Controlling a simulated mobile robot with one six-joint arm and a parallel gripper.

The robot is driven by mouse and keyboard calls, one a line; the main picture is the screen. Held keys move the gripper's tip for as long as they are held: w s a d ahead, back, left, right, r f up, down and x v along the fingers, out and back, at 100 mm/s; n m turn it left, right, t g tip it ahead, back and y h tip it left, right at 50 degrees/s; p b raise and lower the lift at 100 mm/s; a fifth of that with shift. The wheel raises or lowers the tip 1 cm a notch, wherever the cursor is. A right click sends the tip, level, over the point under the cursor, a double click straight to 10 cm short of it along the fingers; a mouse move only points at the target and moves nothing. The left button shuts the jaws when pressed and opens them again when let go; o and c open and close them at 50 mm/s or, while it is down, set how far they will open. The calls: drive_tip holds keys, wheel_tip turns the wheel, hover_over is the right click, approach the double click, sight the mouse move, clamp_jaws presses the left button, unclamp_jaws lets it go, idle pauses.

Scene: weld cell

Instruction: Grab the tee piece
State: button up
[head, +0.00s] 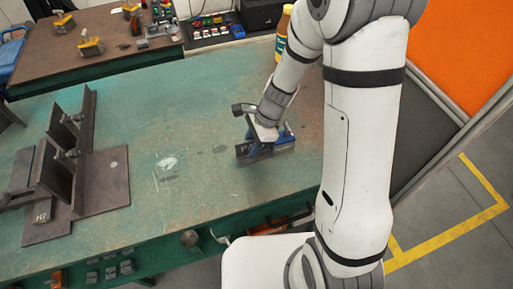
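My gripper (265,141) points down at the right part of the green workbench (200,110), low over its top. A dark steel piece (252,153) with a flat, bar-like face lies right at the gripper's end, with blue parts beside and behind it. This may be the tee piece, but its full shape is hidden by my wrist. I cannot make out the fingertips, nor whether they are shut on the piece or only around it.
A steel fixture (112,194) with upright plates, marked H7, stands at the bench's left. A yellowish bottle (283,35) stands behind my arm. A second table (115,45) with yellow-topped items is at the back. The bench middle is clear, with pale chalk-like marks.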

drive_tip(key=shift+f, duration=0.2)
drive_tip(key=shift+c, duration=0.4)
clamp_jaws()
idle(1.2)
